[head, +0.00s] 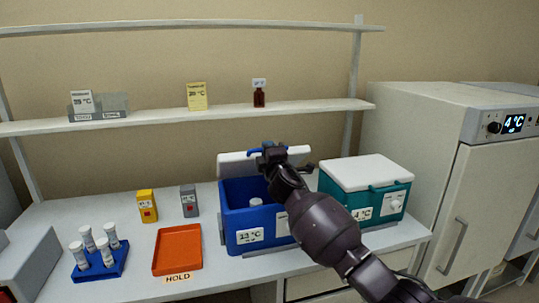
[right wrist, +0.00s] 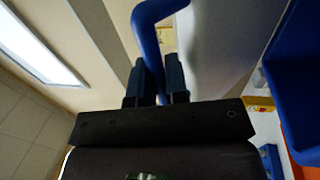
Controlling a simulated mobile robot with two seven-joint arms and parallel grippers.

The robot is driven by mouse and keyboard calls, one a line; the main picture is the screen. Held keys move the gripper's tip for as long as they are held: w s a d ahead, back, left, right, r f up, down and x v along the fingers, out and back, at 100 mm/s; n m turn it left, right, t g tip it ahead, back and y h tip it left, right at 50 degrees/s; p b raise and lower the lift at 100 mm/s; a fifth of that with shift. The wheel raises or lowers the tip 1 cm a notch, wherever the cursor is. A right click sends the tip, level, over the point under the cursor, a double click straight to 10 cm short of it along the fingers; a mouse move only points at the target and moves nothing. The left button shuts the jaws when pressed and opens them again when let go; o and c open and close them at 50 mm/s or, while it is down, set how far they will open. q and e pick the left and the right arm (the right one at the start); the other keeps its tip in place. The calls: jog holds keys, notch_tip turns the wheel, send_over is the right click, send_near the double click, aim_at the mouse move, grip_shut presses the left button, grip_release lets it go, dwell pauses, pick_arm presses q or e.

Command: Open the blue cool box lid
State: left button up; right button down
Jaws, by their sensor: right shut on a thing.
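The blue cool box (head: 235,205) stands on the bench, open at the top, with a white-capped vial (head: 256,202) visible inside. Its white lid (head: 235,164) is raised at the back of the box. The lid also shows in the right wrist view (right wrist: 222,50). My right gripper (head: 268,155) is shut on the blue lid handle (head: 254,152). In the right wrist view the fingers (right wrist: 157,88) close around the blue handle bar (right wrist: 148,42). My right arm hides part of the box front and opening. My left gripper is not in view.
A teal cool box (head: 350,202) with a closed white lid stands right of the blue box. An orange tray (head: 178,268), a blue vial rack (head: 112,268), a yellow box (head: 147,206) and a grey box (head: 189,201) stand left. A shelf (head: 180,118) runs above; a white fridge (head: 415,160) stands right.

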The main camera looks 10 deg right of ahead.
jog(key=c, duration=1.1)
grip_release()
jog(key=shift+c, duration=0.2)
jog(key=shift+s, duration=0.1)
jog(key=s+f, duration=0.2)
jog(key=s, duration=0.8)
jog(key=shift+s+d, duration=0.2)
jog(key=shift+s, duration=0.05)
